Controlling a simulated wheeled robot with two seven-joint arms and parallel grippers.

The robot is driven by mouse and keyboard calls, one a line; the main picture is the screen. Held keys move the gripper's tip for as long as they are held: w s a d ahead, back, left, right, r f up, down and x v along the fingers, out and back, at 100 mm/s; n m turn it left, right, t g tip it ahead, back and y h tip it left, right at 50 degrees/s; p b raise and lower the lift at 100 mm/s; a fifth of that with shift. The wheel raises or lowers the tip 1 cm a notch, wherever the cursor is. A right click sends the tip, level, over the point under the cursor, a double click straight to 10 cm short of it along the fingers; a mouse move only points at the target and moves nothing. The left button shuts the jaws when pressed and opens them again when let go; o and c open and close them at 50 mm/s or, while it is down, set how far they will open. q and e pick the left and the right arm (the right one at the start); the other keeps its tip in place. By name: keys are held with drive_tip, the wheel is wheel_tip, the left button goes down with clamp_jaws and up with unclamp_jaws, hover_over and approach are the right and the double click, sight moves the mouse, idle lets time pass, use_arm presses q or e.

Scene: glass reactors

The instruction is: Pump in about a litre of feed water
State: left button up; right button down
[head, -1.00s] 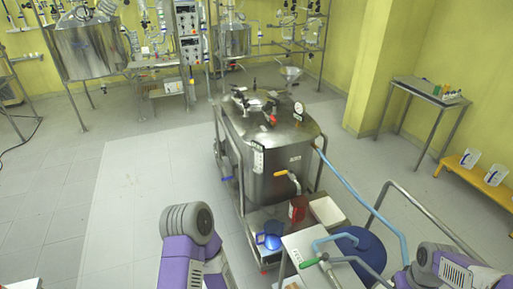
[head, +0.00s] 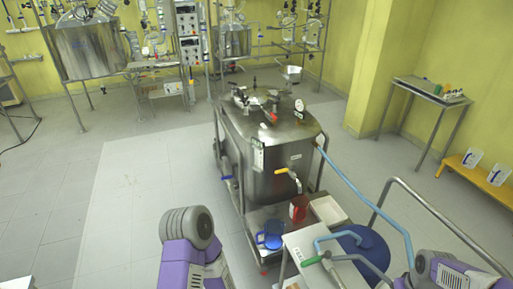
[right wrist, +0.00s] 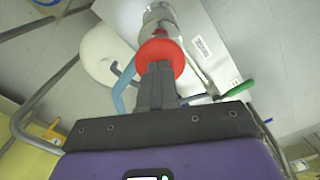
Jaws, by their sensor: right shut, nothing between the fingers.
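A blue drum (head: 362,248) stands beside a small bench (head: 308,240) with a green-handled lever (head: 316,258). In the right wrist view, my right gripper (right wrist: 157,70) is shut and empty. Its tips are at a red round piece (right wrist: 160,52) with a metal cylinder beyond; I cannot tell whether they touch. The green handle (right wrist: 236,88) is to the right. My left gripper is out of view.
A blue jug (head: 271,235) and a red jug (head: 299,207) stand on the frame's lower shelf by a white tray (head: 328,211). A grey trolley rail (head: 430,208) curves past the drum. A side table (head: 428,90) stands right. The left floor is clear.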

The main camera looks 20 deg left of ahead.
wheel_tip(320, 180, down, 3)
drive_tip(key=shift+s+r+b, duration=0.1)
drive_tip(key=shift+b, duration=0.7)
drive_tip(key=shift+r, duration=0.15)
wheel_tip(320, 180, up, 9)
drive_tip(key=p, duration=0.7)
drive_tip(key=shift+f, duration=0.25)
wheel_tip(320, 180, down, 9)
drive_tip(key=b, duration=0.7)
wheel_tip(320, 180, up, 9)
drive_tip(key=p, duration=0.7)
drive_tip(key=shift+r, duration=0.15)
drive_tip(key=shift+r+p, duration=0.1)
drive_tip(key=shift+p, duration=0.2)
